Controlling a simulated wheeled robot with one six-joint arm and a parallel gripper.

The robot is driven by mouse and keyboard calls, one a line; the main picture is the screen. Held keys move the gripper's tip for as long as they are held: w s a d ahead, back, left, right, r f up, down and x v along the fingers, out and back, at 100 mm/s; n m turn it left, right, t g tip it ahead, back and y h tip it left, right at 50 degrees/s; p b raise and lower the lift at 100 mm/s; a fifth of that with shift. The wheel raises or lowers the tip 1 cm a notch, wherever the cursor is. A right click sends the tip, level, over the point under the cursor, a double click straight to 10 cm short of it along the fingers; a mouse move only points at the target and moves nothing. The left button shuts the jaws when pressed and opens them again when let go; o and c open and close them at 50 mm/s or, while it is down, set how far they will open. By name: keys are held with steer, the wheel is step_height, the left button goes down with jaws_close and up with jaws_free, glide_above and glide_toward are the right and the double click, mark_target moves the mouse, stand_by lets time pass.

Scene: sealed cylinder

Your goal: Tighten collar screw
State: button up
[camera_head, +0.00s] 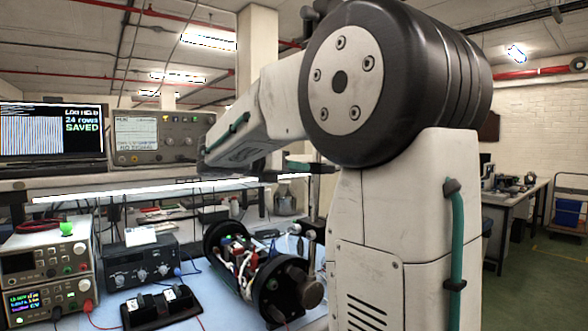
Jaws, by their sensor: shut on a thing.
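A dark cylinder (213,236) lies on its side on the pale blue bench mat, with an open middle section showing wires and electronics. Its near end has a black round collar (285,300), with a grey metal knob-like part (312,292) at its right. A collar screw cannot be made out at this size. My white arm crosses above the cylinder and hides part of the area to its right.
Stacked power supplies (48,265) and a dark instrument (142,265) stand left of the cylinder. A black twin holder (160,306) sits in front. A monitor reading "SAVED" (52,130) and a scope-like instrument (158,137) stand on the shelf. Green floor (540,270) is open at right.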

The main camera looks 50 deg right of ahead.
steer(key=o, duration=1)
steer(key=shift+d, duration=0.15)
steer(key=v, duration=0.8)
